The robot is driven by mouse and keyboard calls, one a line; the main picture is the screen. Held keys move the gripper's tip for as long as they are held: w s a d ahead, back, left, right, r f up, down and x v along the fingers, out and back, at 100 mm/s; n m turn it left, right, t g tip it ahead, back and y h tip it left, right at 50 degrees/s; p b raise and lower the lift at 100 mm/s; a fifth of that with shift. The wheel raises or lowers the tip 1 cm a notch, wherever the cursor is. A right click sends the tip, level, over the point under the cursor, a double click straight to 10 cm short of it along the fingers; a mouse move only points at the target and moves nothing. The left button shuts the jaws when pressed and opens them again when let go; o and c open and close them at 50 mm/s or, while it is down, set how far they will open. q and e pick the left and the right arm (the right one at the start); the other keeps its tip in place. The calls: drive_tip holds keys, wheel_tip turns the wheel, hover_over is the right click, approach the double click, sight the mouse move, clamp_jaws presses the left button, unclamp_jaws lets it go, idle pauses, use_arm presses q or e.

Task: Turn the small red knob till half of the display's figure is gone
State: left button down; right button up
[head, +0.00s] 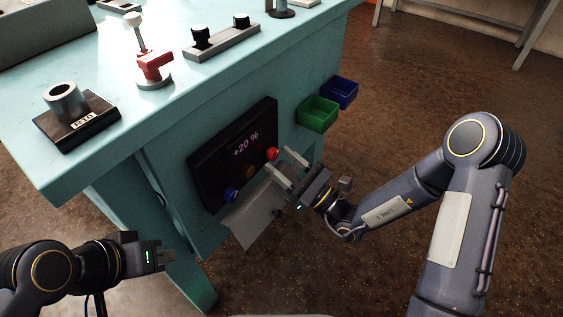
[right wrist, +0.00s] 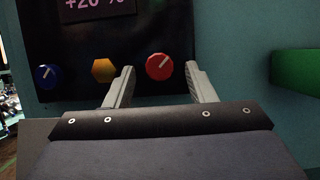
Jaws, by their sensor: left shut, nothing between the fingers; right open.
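The small red knob (head: 272,153) sits at the lower right of a black panel on the bench's side. It also shows in the right wrist view (right wrist: 159,67), with a pale pointer line slanting up to the right. The display (head: 245,144) above it reads "+20 %"; its lower edge shows in the right wrist view (right wrist: 95,5). My right gripper (head: 283,169) is open, its fingers pointing at the panel. In the right wrist view the fingers (right wrist: 162,78) stand to the left and right of the red knob, apart from it. My left gripper (head: 170,258) is shut and empty, away from the panel.
Green (head: 318,115) and blue (head: 341,92) bins hang to the right. A grey sheet (head: 250,216) is below the panel.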

drive_tip(key=shift+w+a+r, duration=0.15)
drive_tip(key=shift+a, duration=0.1)
drive_tip(key=c, duration=1)
drive_tip(key=shift+n, duration=0.4)
drive_tip(key=n+g, duration=0.1)
drive_tip(key=n+g+y, duration=0.1)
drive_tip(key=n, duration=0.1)
drive_tip(key=shift+w+d+n, duration=0.15)
drive_tip(key=shift+n, duration=0.15)
drive_tip(key=n+g, duration=0.1)
drive_tip(key=n, duration=0.1)
drive_tip(key=n+g, duration=0.1)
drive_tip(key=n, duration=0.2)
drive_tip(key=shift+w+d+g+y, duration=0.1)
drive_tip(key=shift+g+y, duration=0.2)
drive_tip(key=shift+y, duration=0.1)
drive_tip(key=shift+w+r+n+g+h+b, duration=0.15)
drive_tip(key=shift+n+g+b, duration=0.45)
drive_tip(key=shift+n, duration=1.05)
drive_tip(key=shift+r+n+g+h+b, duration=0.15)
drive_tip(key=shift+n+g+b, duration=0.15)
drive_tip(key=shift+n+g, duration=1)
drive_tip(key=shift+n+t, duration=0.4)
drive_tip(key=shift+n, duration=0.15)
